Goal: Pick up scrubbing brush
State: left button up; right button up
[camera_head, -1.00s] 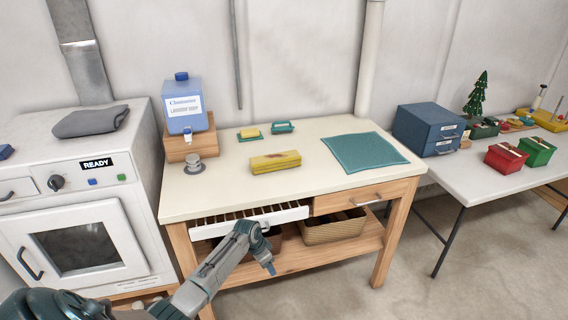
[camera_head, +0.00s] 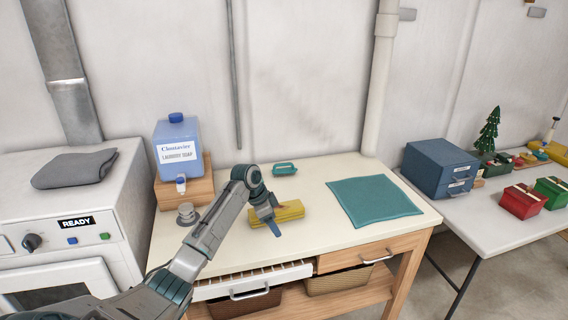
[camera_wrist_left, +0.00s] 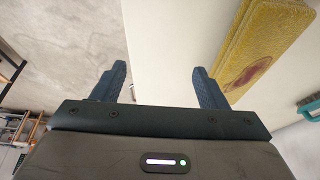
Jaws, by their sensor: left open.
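The scrubbing brush (camera_head: 285,169), a small teal block, lies near the back of the white-topped table. In the left wrist view a teal piece with pale bristles (camera_wrist_left: 309,107), apparently the brush, is cut off by the right edge. My left gripper (camera_head: 270,220) is above the table, in front of the brush and beside a large yellow sponge (camera_head: 291,211). In the left wrist view its two fingers (camera_wrist_left: 162,82) are apart with nothing between them. The sponge (camera_wrist_left: 262,50), with a reddish-brown stain, lies right of the fingers. My right gripper is not in view.
A teal cloth (camera_head: 374,202) lies on the table's right side. A blue laundry soap jug (camera_head: 179,145) stands on a wooden block (camera_head: 184,188) at back left. A slatted drawer (camera_head: 253,281) sticks out below the tabletop. Left stands a white machine (camera_head: 95,195).

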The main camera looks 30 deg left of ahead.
aim_at(285, 172)
jog(key=i+j, duration=1.2)
